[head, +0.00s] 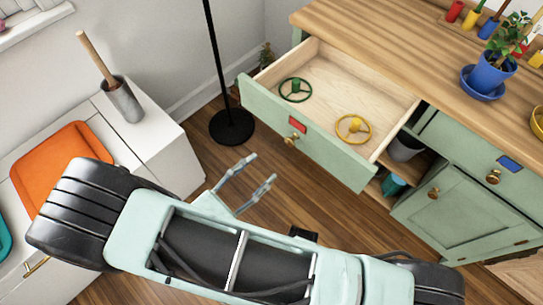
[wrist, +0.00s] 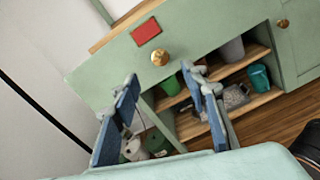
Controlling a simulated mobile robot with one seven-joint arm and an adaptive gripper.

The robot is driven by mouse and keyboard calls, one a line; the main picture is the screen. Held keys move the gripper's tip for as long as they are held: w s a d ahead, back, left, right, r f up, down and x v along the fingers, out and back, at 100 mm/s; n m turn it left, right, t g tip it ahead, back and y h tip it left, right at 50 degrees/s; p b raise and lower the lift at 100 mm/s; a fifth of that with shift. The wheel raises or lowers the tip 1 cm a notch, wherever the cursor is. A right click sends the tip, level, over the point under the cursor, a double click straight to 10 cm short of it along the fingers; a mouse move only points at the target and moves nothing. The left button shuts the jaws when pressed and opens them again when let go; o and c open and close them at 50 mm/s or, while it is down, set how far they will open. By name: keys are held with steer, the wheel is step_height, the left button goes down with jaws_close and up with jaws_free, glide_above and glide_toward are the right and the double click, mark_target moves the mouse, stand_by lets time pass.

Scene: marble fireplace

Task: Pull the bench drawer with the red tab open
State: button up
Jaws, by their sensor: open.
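The green bench drawer (head: 330,150) stands pulled well out from the bench in the head view. Its red tab (head: 298,124) is on the front, with a round brass knob (head: 291,139) just below. In the wrist view the red tab (wrist: 146,32) and knob (wrist: 160,57) show at the top. A dark green handwheel (head: 296,90) and a yellow handwheel (head: 353,128) lie inside. My gripper (head: 262,168) is open and empty in front of the drawer, apart from the knob. Its two fingers (wrist: 160,85) point toward the drawer front in the wrist view.
A second drawer with a blue tab (head: 510,164) is shut at the right. Open shelves below hold a grey pot (head: 406,146) and a teal pot (head: 394,185). A black lamp base (head: 232,126) stands left of the drawer. A white cabinet (head: 150,130) is further left.

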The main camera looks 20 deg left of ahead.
steer(key=shift+v, duration=1.15)
